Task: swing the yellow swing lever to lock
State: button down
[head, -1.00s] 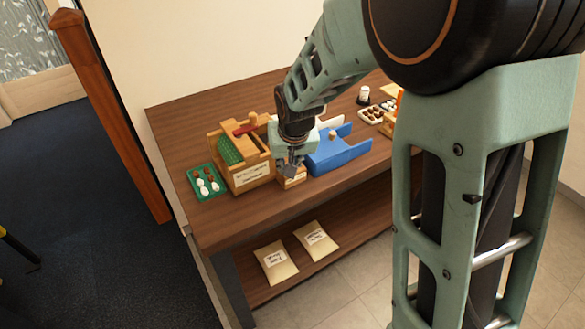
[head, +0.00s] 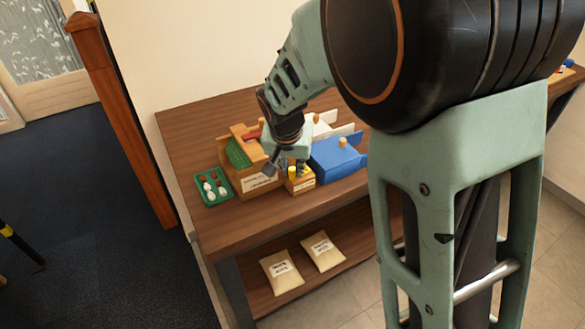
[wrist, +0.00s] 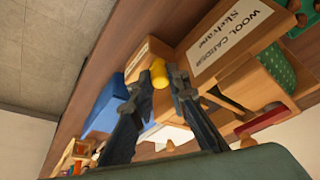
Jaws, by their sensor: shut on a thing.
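The yellow swing lever (wrist: 159,73) shows in the wrist view as a short yellow piece between my fingertips. It also shows in the head view (head: 292,171) as a small yellow spot above a small wooden block (head: 302,186). My gripper (wrist: 162,78) is shut on the lever, with one dark finger on each side of it. In the head view my gripper (head: 285,168) is tilted over the block and hides part of it. The lever's pivot and any lock mark cannot be made out.
A wooden box labelled "wool carder" (head: 257,186) stands close left of the block, with a green tray (head: 211,199) beyond it. A blue cradle-like piece (head: 337,162) stands close right. The table's front edge (head: 270,222) is bare.

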jog(key=c, duration=1.9)
grip_release()
